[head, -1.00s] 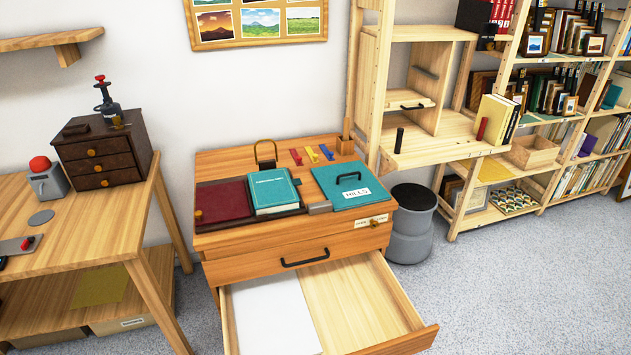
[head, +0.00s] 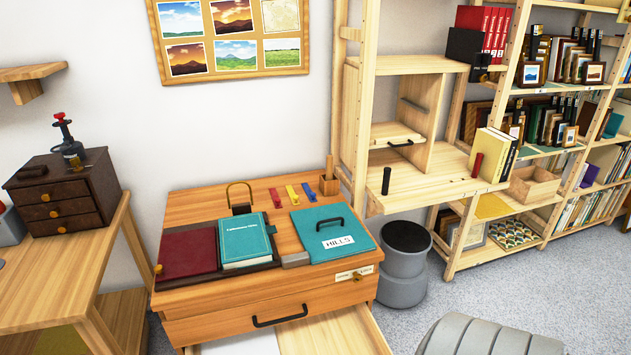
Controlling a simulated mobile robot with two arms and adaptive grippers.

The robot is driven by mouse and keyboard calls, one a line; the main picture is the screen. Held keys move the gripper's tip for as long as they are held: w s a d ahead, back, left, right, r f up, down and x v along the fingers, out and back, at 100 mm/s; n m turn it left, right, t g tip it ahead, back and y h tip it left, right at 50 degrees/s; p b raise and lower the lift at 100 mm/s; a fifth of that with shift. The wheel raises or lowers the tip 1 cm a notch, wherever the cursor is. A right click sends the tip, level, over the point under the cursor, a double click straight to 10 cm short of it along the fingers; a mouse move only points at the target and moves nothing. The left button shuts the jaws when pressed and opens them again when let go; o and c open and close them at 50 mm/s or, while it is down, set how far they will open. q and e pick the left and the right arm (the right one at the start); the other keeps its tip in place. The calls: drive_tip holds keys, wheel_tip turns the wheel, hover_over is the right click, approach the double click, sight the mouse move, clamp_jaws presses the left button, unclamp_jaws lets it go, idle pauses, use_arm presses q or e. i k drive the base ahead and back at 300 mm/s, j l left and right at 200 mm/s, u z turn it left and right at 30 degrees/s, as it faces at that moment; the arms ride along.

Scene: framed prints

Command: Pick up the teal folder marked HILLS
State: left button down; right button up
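The teal folder (head: 330,239) lies flat on the right part of the wooden cabinet top. It has a black handle on its upper face and a white label reading HILLS (head: 338,242) near its front edge. A teal book (head: 246,240) lies to its left, on a dark base beside a dark red cover (head: 188,254). Neither of my grippers is in view, and nothing is touching the folder.
The cabinet's front drawer (head: 335,335) is pulled open, with white paper inside. A grey bin (head: 402,265) stands right of the cabinet. Coloured clips (head: 291,192) and a wooden pen holder (head: 329,186) lie behind the folder. A wooden shelf unit (head: 430,190) stands to the right.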

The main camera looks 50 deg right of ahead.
sight(330, 231)
drive_tip(key=l+z, duration=0.15)
drive_tip(key=l, duration=0.7)
drive_tip(key=l+z, duration=0.2)
drive_tip(key=l, duration=0.6)
drive_tip(key=i, duration=0.05)
